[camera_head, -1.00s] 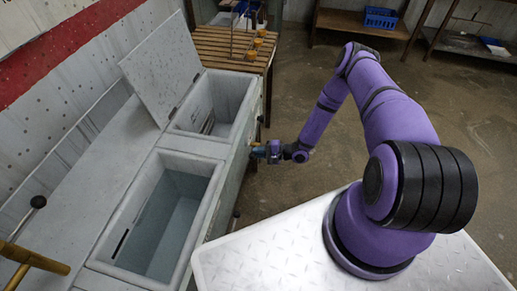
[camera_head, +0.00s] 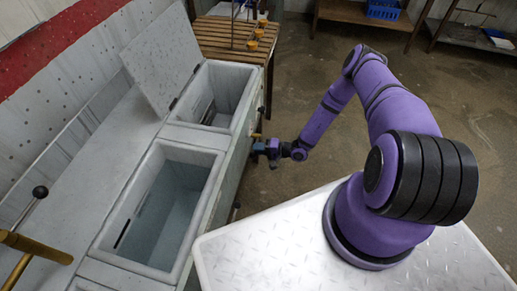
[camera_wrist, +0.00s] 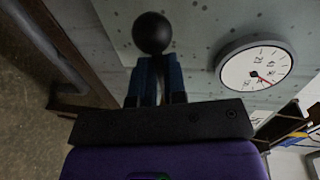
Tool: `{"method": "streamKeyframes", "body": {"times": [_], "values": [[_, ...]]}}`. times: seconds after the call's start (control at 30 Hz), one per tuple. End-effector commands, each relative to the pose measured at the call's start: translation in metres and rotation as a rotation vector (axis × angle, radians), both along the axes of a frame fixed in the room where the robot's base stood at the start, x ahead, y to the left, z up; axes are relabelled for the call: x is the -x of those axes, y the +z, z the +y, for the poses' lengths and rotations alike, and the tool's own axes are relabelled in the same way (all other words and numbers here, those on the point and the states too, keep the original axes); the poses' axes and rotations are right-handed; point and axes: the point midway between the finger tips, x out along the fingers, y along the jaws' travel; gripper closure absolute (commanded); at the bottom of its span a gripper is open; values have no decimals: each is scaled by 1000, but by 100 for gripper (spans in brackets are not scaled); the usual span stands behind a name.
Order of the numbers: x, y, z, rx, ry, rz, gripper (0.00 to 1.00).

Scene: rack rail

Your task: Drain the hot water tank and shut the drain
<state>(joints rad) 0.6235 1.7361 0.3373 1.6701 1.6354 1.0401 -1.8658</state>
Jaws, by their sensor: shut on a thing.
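The counter has two open tanks. The near tank (camera_head: 215,197) shows a blue-grey inside, and the far tank (camera_head: 243,103) stands under a raised lid (camera_head: 160,57). I cannot tell the water level in either. My gripper (camera_head: 259,148) is at the counter's front face, beside the far tank. In the wrist view its blue fingers (camera_wrist: 154,78) are closed together on a part with a black ball knob (camera_wrist: 152,32) at their tips. The fingers hide the rest of that part. A round dial (camera_wrist: 257,66) with a red needle is on the wall beside it.
A black knob (camera_head: 236,206) sticks out lower on the counter front. A brass lever (camera_head: 35,245) is at the left. A slatted wooden table (camera_head: 225,40) with orange cups stands beyond the tanks. The floor (camera_head: 300,100) right of the counter is clear.

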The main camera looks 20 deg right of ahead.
Motion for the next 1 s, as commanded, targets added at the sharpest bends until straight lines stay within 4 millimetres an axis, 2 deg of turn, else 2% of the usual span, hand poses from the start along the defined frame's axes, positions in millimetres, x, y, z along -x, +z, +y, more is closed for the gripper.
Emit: {"method": "streamKeyframes", "body": {"times": [0.2,0.23,0.33,0.67,0.83,1.0], "values": [[1,-2,-1,5,-1,2,100],[1,-2,-1,5,-1,2,83],[1,-2,-1,5,-1,2,62],[2,0,-3,3,-1,2,62],[12,3,-18,2,-2,3,62],[29,10,-45,3,-3,3,62]]}}
